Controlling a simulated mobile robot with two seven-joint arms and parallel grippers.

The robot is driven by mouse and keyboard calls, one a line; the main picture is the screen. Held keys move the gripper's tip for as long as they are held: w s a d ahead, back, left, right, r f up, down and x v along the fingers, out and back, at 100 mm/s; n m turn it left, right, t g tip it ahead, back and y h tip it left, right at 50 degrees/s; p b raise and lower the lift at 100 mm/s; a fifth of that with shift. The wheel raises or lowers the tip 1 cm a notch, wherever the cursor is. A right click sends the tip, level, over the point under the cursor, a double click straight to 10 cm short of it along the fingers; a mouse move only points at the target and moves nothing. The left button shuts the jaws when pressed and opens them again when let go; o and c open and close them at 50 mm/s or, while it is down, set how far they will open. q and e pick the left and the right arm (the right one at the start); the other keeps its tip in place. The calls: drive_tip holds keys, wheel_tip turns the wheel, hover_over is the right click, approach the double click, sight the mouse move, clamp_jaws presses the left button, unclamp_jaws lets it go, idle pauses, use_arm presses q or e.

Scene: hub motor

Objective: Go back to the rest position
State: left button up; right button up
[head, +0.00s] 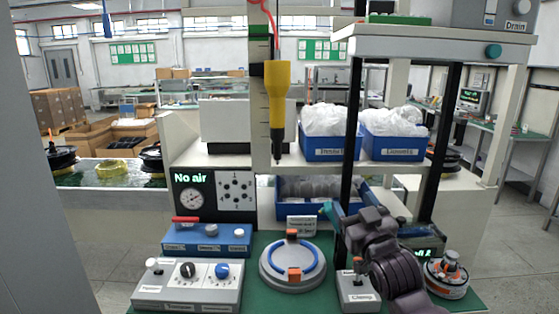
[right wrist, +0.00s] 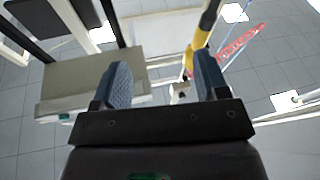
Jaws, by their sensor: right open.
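My right gripper (head: 331,212) is at the right of the workbench in the head view, at the end of a dark arm that comes up from the lower right. In the right wrist view its two blue padded fingers (right wrist: 162,78) stand wide apart with nothing between them. My left gripper is not in the head view.
A yellow screwdriver (head: 277,95) hangs above the bench. A round fixture with a blue ring (head: 292,262) sits on the green mat. A control box (head: 187,286), a blue box (head: 206,238) and a small switch box (head: 356,290) stand around it. Shelf bins (head: 330,152) are behind.

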drive_tip(key=s+d+f+m+g+h, duration=0.1)
drive_tip(key=s+d+f, duration=0.15)
drive_tip(key=f, duration=0.35)
drive_tip(key=s+d+f+g+h, duration=0.1)
drive_tip(key=s+d+f, duration=0.15)
drive_tip(key=f, duration=0.45)
drive_tip(key=s+d+f+m+g+h, duration=0.1)
drive_tip(key=s+d+f+g, duration=0.2)
drive_tip(key=s+f, duration=0.9)
drive_tip(key=s+d+f+m+g+h, duration=0.2)
drive_tip(key=s+d+f+g, duration=0.1)
drive_tip(key=s+f, duration=1)
drive_tip(key=shift+s+d+f+g, duration=0.25)
drive_tip(key=shift+s+d+g, duration=0.2)
drive_tip(key=shift+s, duration=0.25)
drive_tip(key=shift+c, duration=0.3)
